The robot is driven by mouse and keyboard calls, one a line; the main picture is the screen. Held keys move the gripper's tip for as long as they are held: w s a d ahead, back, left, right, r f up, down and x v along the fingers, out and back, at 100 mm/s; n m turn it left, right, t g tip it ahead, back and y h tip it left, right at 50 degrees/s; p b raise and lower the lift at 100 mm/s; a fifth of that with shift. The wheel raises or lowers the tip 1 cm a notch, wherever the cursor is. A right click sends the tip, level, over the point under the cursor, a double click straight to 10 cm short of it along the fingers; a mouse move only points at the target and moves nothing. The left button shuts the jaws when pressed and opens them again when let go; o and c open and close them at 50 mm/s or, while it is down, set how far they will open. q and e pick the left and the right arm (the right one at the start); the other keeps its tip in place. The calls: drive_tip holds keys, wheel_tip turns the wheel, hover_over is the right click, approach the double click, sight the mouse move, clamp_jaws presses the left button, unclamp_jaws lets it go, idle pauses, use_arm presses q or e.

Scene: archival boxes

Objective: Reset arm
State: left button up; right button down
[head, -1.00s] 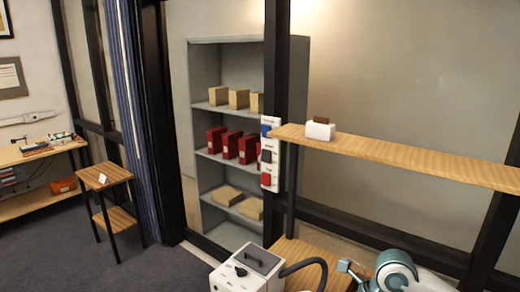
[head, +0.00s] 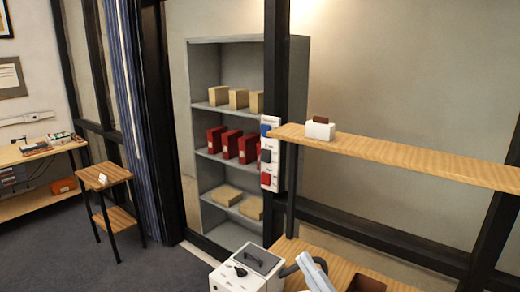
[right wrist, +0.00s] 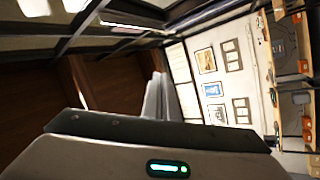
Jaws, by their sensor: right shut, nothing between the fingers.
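My right gripper (head: 313,268) shows at the bottom edge of the head view, its pale grey fingers pointing up beside the white machine. In the right wrist view its fingers (right wrist: 157,92) lie side by side, shut, with nothing between them. My left gripper is in neither view. A brown open-looking box (head: 367,284) shows at the bottom edge, to the right of my right gripper; its lower part is cut off.
A white machine (head: 247,270) with a dark hose stands left of my right gripper. A wooden shelf (head: 420,163) with a white holder (head: 320,129) runs above. A grey bookcase (head: 196,85) holds tan and red boxes. Floor (head: 60,260) at left is clear.

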drive_tip(key=s+d+f+m+g+h, duration=0.1)
drive_tip(key=d+f+m+g+h, duration=0.1)
drive_tip(key=d+f+m+h, duration=0.65)
drive_tip(key=s+d+f+m+g+h, duration=0.2)
drive_tip(key=d+f+m+h, duration=0.25)
drive_tip(key=f, duration=0.75)
drive_tip(key=s+f+m+g, duration=0.1)
drive_tip(key=s+f+g, duration=0.5)
drive_tip(key=s+f, duration=0.45)
drive_tip(key=s+f+m+g, duration=0.2)
drive_tip(key=s+f+g, duration=0.45)
drive_tip(key=s, duration=0.65)
wheel_tip(320, 180, down, 37)
drive_tip(key=s+b, duration=0.1)
drive_tip(key=b, duration=0.7)
drive_tip(key=s+d+f+g+b, duration=0.1)
drive_tip(key=s+f+b, duration=0.2)
drive_tip(key=s+f, duration=0.6)
drive_tip(key=s+d+f+g+b, duration=0.1)
drive_tip(key=s+f+b, duration=0.3)
drive_tip(key=s+f, duration=0.5)
wheel_tip(320, 180, down, 7)
drive_tip(key=shift+s+d+r+n, duration=0.1)
drive_tip(key=shift+s+d+n, duration=0.2)
drive_tip(key=shift+d+n, duration=0.15)
